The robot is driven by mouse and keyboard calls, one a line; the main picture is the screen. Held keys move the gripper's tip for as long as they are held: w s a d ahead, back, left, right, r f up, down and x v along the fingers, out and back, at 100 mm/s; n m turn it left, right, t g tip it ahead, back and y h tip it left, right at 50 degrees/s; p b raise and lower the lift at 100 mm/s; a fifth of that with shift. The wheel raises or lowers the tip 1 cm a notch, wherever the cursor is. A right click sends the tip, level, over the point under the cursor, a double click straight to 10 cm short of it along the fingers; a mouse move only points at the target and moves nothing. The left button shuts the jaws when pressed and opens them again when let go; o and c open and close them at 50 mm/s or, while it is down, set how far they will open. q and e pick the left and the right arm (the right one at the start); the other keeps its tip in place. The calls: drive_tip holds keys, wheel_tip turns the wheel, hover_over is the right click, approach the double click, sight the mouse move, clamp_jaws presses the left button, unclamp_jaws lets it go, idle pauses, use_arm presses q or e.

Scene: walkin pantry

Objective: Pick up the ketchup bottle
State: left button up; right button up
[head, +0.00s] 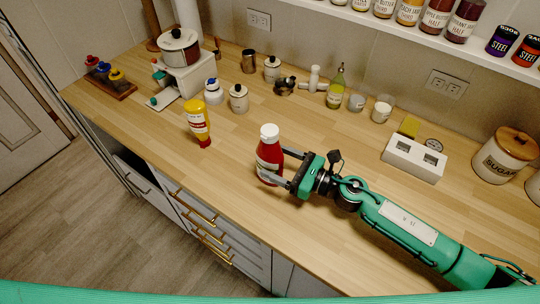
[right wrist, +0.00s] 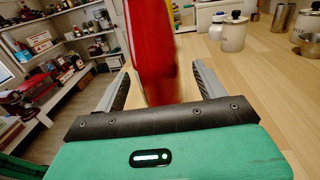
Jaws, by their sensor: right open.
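The ketchup bottle (head: 269,155) is red with a white cap and a pale label. It stands upright on the wooden counter in the head view. My right gripper (head: 276,167) is open, with its two fingers reaching to either side of the bottle. In the right wrist view, the bottle (right wrist: 150,50) stands between the open fingers (right wrist: 158,85), and gaps show on both sides of its lower part. Its top is cut off there. My left gripper is in neither view.
Jars, a green oil bottle (head: 336,88) and a white toaster-like box (head: 413,158) stand farther back. The counter's front edge is close by. Counter space near the ketchup is clear.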

drive_tip(key=shift+p+x, duration=0.35)
drive_tip(key=shift+x, duration=1.05)
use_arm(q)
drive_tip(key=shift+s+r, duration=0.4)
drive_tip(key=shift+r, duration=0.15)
use_arm(e)
drive_tip(key=shift+c, duration=0.2)
drive_tip(key=c, duration=1.4)
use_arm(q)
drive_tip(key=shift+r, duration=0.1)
use_arm(e)
drive_tip(key=shift+o, duration=0.2)
drive_tip(key=shift+r, duration=0.2)
wheel_tip(320, 180, up, 17)
drive_tip(key=p, duration=0.5)
hover_over(270, 129)
drive_tip(key=shift+r+p, duration=0.35)
drive_tip(key=shift+r, duration=0.85)
use_arm(q)
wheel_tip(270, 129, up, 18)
drive_tip(key=p, duration=1.2)
use_arm(e)
wheel_tip(270, 129, up, 12)
drive_tip(key=shift+r, duration=0.15)
